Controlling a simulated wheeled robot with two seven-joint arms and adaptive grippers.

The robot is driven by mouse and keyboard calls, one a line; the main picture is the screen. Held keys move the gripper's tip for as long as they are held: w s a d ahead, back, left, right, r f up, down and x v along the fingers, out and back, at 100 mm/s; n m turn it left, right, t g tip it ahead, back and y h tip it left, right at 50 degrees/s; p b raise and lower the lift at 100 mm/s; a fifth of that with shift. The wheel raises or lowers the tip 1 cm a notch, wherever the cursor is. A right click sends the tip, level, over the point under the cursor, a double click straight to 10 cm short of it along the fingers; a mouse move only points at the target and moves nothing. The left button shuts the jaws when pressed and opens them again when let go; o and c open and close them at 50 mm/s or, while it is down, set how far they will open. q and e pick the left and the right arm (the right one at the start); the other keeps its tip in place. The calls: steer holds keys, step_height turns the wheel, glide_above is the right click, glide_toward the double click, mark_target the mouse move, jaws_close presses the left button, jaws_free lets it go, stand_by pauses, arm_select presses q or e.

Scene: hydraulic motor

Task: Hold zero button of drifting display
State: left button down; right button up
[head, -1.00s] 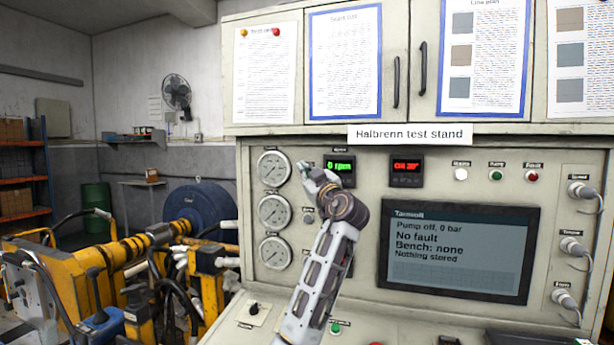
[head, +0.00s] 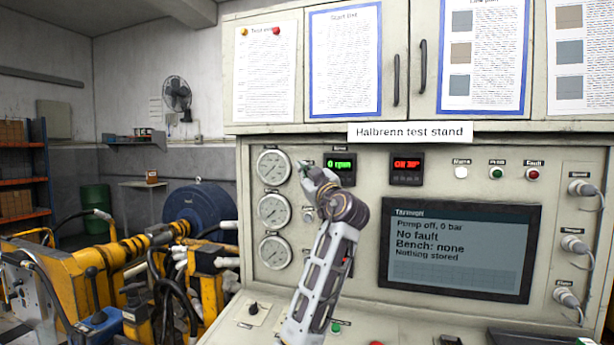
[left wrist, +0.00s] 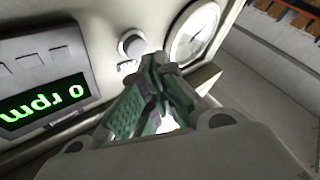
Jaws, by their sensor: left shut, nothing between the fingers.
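The green speed display (head: 339,164) reads 0 rpm on the test stand's panel. It also shows upside down in the left wrist view (left wrist: 45,103). A red-lit display (head: 406,167) sits to its right. My left gripper (head: 308,170) is shut and empty, between the top gauge and the green display. In the left wrist view its fingertips (left wrist: 157,66) are close to a round pale button (left wrist: 132,44) between display and gauge. I cannot tell whether they touch it. In the head view the gripper hides this button. My right gripper is out of view.
Three round gauges (head: 273,166) stand in a column at the panel's left. A large screen (head: 459,248) reads "Pump off, 0 bar", "No fault". Lamps (head: 497,173) sit at upper right, and plugs with cables (head: 573,245) line the right edge. Yellow machinery (head: 85,275) stands at the left.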

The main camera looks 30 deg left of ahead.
arm_select(q)
steer(key=shift+s, duration=0.15)
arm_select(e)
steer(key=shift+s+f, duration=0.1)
arm_select(q)
steer(key=s+b, duration=0.1)
steer(key=s, duration=0.1)
steer(key=s+d+b, duration=0.1)
steer(key=s, duration=0.1)
steer(key=shift+s, duration=0.3)
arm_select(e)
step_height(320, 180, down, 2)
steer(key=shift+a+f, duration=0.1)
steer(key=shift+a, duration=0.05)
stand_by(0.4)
arm_select(q)
steer(key=shift+d+r, duration=0.1)
